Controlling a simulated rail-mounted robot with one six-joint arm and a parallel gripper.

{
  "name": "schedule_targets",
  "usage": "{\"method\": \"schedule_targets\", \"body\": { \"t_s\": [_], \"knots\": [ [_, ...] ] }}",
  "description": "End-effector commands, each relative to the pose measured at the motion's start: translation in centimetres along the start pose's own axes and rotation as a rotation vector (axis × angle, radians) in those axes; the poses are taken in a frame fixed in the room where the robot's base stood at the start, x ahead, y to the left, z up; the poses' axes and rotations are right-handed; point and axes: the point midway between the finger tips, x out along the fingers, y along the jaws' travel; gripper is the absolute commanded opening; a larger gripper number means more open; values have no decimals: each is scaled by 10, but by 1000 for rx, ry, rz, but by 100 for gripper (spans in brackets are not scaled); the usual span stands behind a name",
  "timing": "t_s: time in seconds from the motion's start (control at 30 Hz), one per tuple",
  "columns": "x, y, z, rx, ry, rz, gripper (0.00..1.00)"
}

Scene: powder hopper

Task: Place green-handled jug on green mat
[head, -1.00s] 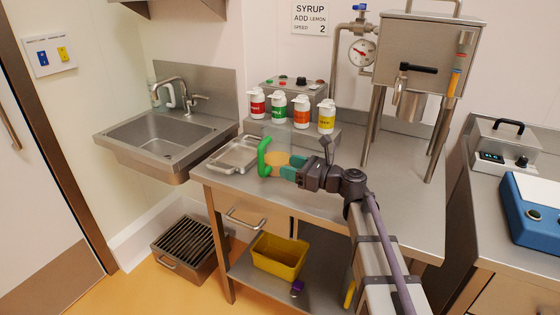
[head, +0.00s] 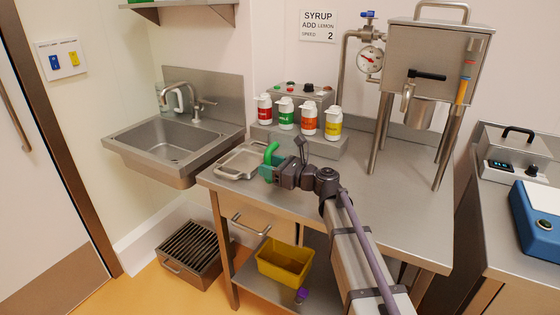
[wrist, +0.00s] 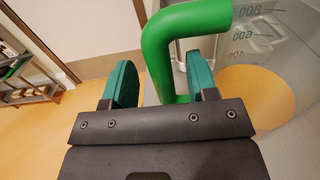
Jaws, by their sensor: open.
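The green-handled jug's handle (head: 271,150) shows at the left part of the steel bench, just above my gripper (head: 268,172); the clear body is hard to make out there. In the wrist view, the thick green handle (wrist: 183,30) passes between my two teal finger pads (wrist: 160,82), which are apart. The clear jug wall (wrist: 290,60) with printed graduations stands at the right, with an orange area (wrist: 255,95) showing in or through it. The handle's lower end is hidden by my gripper. A thin green strip (head: 140,2) shows on the wall shelf, cut by the frame; I cannot tell if it is the mat.
A steel tray (head: 240,172) lies left of my gripper. Several pump bottles (head: 309,118) stand on a raised step behind. The hopper (head: 435,60) stands on legs at the right. A sink (head: 170,143) is at the left. The bench front right of my arm is clear.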

Motion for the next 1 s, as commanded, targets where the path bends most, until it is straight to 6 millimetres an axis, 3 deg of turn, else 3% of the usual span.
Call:
{"method": "schedule_targets", "body": {
  "t_s": [0.13,0.37,0.9,1.0],
  "knots": [
    [28,-2,1,0,0,2,53],
    [30,-1,1,0,0,0,52],
    [30,-1,1,0,0,0,0],
    [30,-1,1,0,0,0,0]
  ]
}}
